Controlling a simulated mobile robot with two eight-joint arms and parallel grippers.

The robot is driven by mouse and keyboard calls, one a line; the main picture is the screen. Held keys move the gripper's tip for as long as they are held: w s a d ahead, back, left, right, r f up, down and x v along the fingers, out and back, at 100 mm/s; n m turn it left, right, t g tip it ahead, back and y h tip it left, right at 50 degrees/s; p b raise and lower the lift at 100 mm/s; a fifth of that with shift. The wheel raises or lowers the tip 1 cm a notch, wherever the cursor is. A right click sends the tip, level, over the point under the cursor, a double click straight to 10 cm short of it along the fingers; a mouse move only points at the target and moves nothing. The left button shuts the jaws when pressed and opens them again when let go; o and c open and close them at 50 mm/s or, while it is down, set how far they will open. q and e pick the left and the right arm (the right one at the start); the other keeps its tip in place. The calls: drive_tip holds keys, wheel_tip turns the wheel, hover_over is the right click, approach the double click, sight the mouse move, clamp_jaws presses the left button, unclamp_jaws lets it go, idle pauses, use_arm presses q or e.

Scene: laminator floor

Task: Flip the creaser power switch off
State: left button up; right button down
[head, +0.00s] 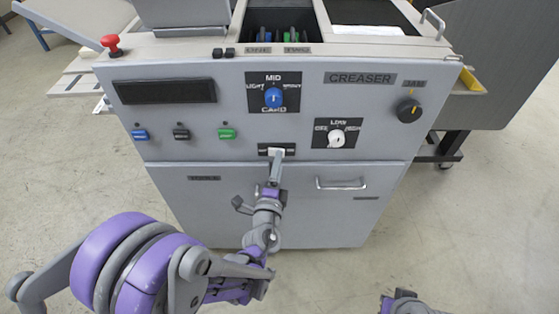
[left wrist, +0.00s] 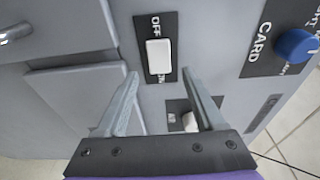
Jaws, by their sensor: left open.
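The creaser (head: 300,72) is a grey cabinet with a labelled front panel. Its power switch (head: 277,151) is a white rocker on a dark plate below the blue card knob. In the left wrist view the rocker (left wrist: 158,57) stands beside the word OFF; which side is pressed in I cannot tell. My left gripper (head: 275,168) is open and empty, close in front of the switch. In the left wrist view its two fingers (left wrist: 161,73) flank the rocker; contact cannot be told. A grey part of my right arm shows at the bottom right; its fingers are not clear.
The blue card knob (head: 273,97) is above the switch, a white knob (head: 336,138) to its right. A green button (head: 227,133) is to the left, a drawer handle (head: 342,184) lower right. A red emergency knob (head: 111,44) is at upper left.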

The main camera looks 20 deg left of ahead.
use_arm(q)
drive_tip(key=s, duration=0.8)
drive_tip(key=shift+s+d+b, duration=0.2)
drive_tip(key=shift+d+b, duration=0.1)
drive_tip(key=shift+d, duration=0.15)
